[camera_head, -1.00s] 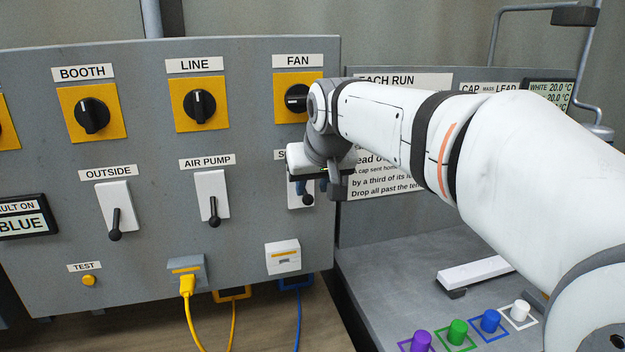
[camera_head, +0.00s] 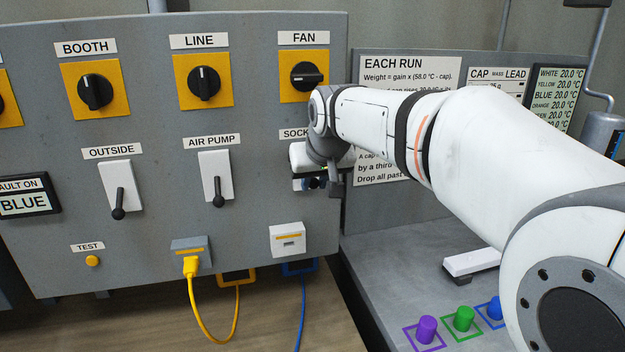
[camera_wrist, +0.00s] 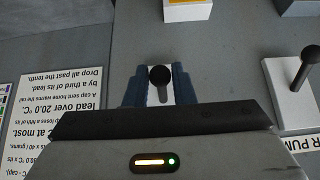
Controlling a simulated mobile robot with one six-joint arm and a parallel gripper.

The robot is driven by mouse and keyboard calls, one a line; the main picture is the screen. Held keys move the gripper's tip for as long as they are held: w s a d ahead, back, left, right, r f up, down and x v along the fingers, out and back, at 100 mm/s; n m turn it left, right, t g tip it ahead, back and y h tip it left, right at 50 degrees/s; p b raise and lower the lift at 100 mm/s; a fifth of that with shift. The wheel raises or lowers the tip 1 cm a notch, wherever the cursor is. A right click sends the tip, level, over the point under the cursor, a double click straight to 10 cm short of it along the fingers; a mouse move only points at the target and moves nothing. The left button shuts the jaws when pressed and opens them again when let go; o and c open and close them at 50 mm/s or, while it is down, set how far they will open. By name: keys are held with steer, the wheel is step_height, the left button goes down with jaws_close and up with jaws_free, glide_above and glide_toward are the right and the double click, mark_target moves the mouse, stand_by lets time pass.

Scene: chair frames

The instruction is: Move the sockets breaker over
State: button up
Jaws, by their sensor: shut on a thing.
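The sockets breaker has a white plate (camera_head: 298,184) on the grey panel, at the right under the partly hidden "SOCK..." label (camera_head: 295,133). My gripper (camera_head: 314,184) is in front of it and hides most of the plate. In the wrist view, which is upside down, the breaker's black lever knob (camera_wrist: 160,76) sits between the two blue fingers of my gripper (camera_wrist: 160,90). The fingers are shut on the lever. The knob lies over the plate, not past its lower end as on the air pump breaker (camera_wrist: 312,58). The exact lever angle is hard to tell.
The outside breaker (camera_head: 122,188) and air pump breaker (camera_head: 217,178) have levers down. The fan knob (camera_head: 306,76) is just above my arm. A white socket box (camera_head: 287,240) is below. A yellow plug (camera_head: 190,265) and colored caps (camera_head: 463,319) are lower down.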

steer(key=shift+w+f, duration=0.1)
steer(key=shift+f, duration=0.3)
steer(key=shift+w+a+f+b, duration=0.1)
steer(key=shift+w+f+b, duration=0.2)
steer(key=shift+f+b, duration=0.3)
steer(key=shift+w+f, duration=0.15)
steer(key=shift+f, duration=0.15)
steer(key=o, duration=0.8)
steer(key=shift+o, duration=0.2)
steer(key=shift+r, duration=0.1)
steer(key=b+v, duration=0.1)
steer(key=v, duration=0.5)
steer(key=shift+r, duration=0.35)
steer(key=shift+s+r, duration=0.15)
steer(key=shift+s, duration=0.3)
steer(key=s+d+f+m+g+h, duration=0.1)
steer(key=s+d+f+g, duration=0.1)
steer(key=s+d+f, duration=0.5)
steer(key=s+d+f+m+g+h, duration=0.1)
steer(key=s+d+f+m, duration=0.1)
steer(key=s+d+f, duration=0.6)
steer(key=s+f, duration=0.7)
steer(key=shift+s+f+g, duration=0.2)
steer(key=shift+s+g, duration=0.2)
